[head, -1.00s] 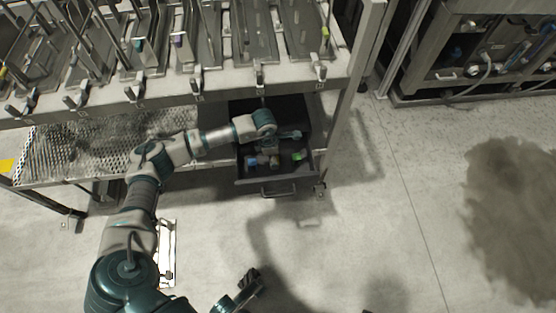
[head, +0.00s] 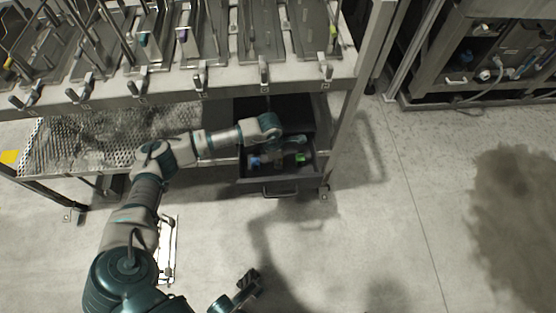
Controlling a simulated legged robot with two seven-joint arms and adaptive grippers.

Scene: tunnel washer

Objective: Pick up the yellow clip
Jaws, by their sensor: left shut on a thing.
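My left gripper (head: 292,141) reaches into the open dark drawer (head: 268,185) under the bench. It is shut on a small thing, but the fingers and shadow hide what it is. I cannot make out a yellow clip in the drawer. A blue clip (head: 254,161) lies at the drawer's left and a green clip (head: 300,158) at its right, just below the gripper. My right gripper (head: 247,281) is at the bottom of the view, well away from the drawer, and its fingers are too small and dark to read.
The steel bench (head: 225,84) with upright plates and several clamps overhangs the drawer. A perforated shelf (head: 85,140) lies left of it, under my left arm. A bench leg (head: 345,125) stands just right of the drawer. The floor (head: 350,235) in front is clear.

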